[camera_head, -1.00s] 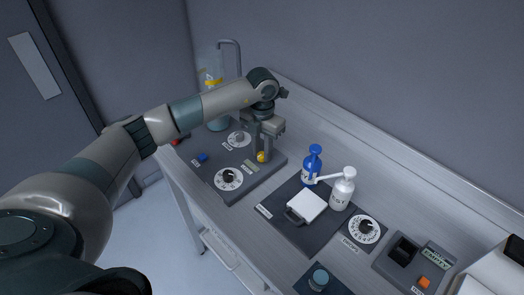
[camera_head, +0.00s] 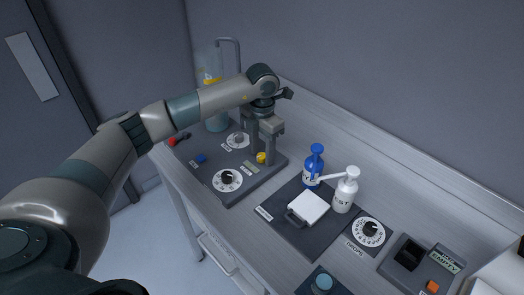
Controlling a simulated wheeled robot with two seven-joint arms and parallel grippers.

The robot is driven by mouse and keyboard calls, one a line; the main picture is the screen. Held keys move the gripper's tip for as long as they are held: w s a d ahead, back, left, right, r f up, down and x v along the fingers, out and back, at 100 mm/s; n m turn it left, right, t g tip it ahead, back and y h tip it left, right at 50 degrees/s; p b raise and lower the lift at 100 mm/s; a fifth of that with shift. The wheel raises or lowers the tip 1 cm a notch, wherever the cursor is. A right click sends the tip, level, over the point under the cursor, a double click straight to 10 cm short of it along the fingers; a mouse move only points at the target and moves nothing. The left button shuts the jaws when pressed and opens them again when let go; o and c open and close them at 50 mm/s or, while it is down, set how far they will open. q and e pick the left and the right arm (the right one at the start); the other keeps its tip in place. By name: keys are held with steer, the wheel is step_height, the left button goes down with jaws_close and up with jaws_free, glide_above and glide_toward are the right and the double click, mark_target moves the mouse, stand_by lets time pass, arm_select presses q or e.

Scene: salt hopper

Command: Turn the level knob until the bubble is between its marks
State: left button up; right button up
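The dark control panel (camera_head: 225,197) lies at the left end of the bench. It carries a white-ringed dial with a black knob (camera_head: 227,180), a grey knob (camera_head: 238,140), a blue button (camera_head: 201,158) and a small pale greenish window (camera_head: 250,167). A small yellow round part (camera_head: 261,158) shows at the panel's right side. I cannot read which part is the level knob, and no bubble can be made out. My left gripper (camera_head: 263,156) points down at the yellow part, its fingers apart with a gap between them; contact cannot be told. My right gripper is out of view.
A blue pump bottle (camera_head: 314,165), a white pump bottle (camera_head: 345,190) and a white-lidded box (camera_head: 308,207) stand on a dark mat to the right. A drops dial (camera_head: 369,231) and a unit with a display (camera_head: 444,257) lie beyond. A red-tipped item (camera_head: 175,140) is at the bench's left edge.

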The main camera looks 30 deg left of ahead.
arm_select(q)
steer(key=shift+r+b, duration=0.4)
steer(key=shift+r, duration=0.4)
step_height(320, 180, up, 11)
steer(key=b, duration=0.3)
step_height(320, 180, up, 5)
glide_above(262, 155)
steer(key=shift+f+b, duration=0.15)
steer(key=shift+b, duration=0.25)
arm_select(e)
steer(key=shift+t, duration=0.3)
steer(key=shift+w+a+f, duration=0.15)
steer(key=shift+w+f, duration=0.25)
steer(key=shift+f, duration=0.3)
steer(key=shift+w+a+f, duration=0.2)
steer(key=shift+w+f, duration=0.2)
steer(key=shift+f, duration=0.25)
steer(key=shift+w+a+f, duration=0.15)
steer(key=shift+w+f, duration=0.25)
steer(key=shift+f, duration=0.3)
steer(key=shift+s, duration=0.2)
